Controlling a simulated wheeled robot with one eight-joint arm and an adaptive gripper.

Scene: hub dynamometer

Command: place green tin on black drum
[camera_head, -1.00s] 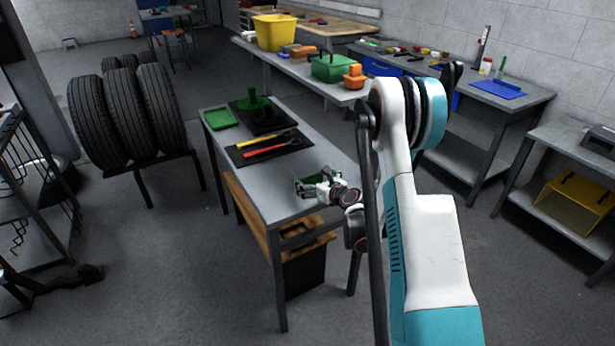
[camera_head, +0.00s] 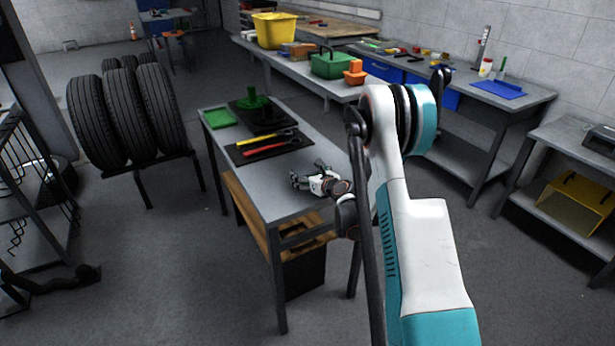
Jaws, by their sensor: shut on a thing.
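My gripper (camera_head: 302,180) is low over the near half of the grey table, fingers toward the left. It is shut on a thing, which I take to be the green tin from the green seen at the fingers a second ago. The tin itself is too small or hidden to make out now. The black drum (camera_head: 268,117) appears as a dark round piece on the black mat at the table's far end, apart from my gripper. A green round piece with an upright post (camera_head: 252,100) stands just behind it.
A black mat (camera_head: 278,151) with a yellow and a red tool lies between my gripper and the drum. A green tray (camera_head: 220,118) lies at the table's far left. Tyres (camera_head: 125,115) stand left. A bench with a yellow bin (camera_head: 274,32) and green box (camera_head: 331,64) is behind.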

